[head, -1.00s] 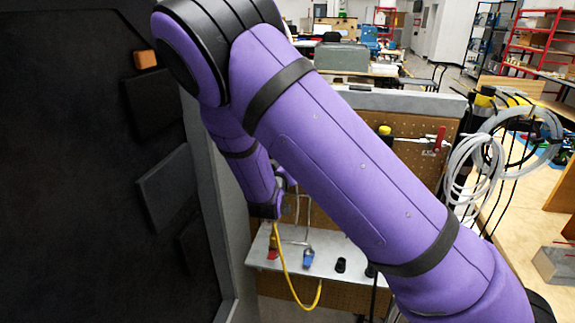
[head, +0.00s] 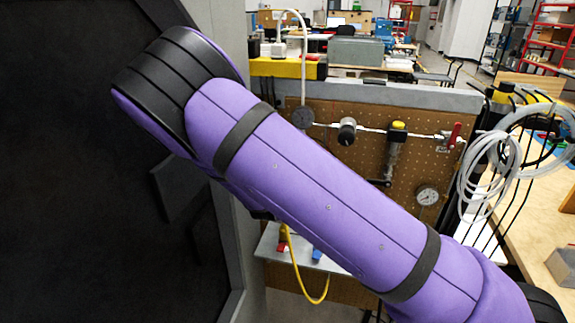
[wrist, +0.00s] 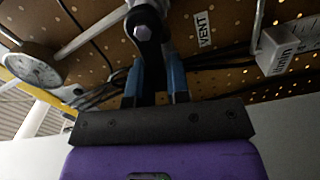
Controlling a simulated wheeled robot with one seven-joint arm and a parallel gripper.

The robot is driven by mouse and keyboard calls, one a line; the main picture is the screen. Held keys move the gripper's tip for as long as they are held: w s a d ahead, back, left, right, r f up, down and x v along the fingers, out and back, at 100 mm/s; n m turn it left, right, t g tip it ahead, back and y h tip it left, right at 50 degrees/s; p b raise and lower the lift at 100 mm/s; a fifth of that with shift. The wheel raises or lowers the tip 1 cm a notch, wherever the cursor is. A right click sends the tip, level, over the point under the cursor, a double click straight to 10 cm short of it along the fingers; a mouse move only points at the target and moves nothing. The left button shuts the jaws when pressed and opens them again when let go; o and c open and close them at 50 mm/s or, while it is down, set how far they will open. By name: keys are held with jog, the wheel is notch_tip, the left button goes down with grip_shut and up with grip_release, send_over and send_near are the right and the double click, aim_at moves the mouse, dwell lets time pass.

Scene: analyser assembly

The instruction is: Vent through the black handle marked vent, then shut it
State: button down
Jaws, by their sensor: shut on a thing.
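The black handle (wrist: 146,28) shows in the wrist view, hanging from a silver bolt on the pegboard. A white label reading VENT (wrist: 203,28) is just to its right. My gripper (wrist: 155,76) has two blue fingers, one on each side of the handle's lower part, and is shut on it. In the head view my purple arm covers the gripper and the handle, so neither shows there.
The pegboard panel (head: 345,165) carries a small round gauge (head: 427,195), a red lever (head: 454,137) and pipework. A yellow hose (head: 297,265) hangs by a metal shelf (head: 272,241). A dark cabinet front stands close on the left; coiled white tubing (head: 487,175) hangs at right.

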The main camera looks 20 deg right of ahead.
jog(key=shift+a+f+n, duration=0.1)
jog(key=shift+f+n, duration=0.45)
jog(key=shift+n, duration=0.55)
jog(key=c, duration=1.1)
grip_release()
jog(key=shift+s, duration=0.1)
jog(key=v, duration=1)
jog(key=shift+s+a, duration=0.2)
jog(key=shift+s, duration=0.05)
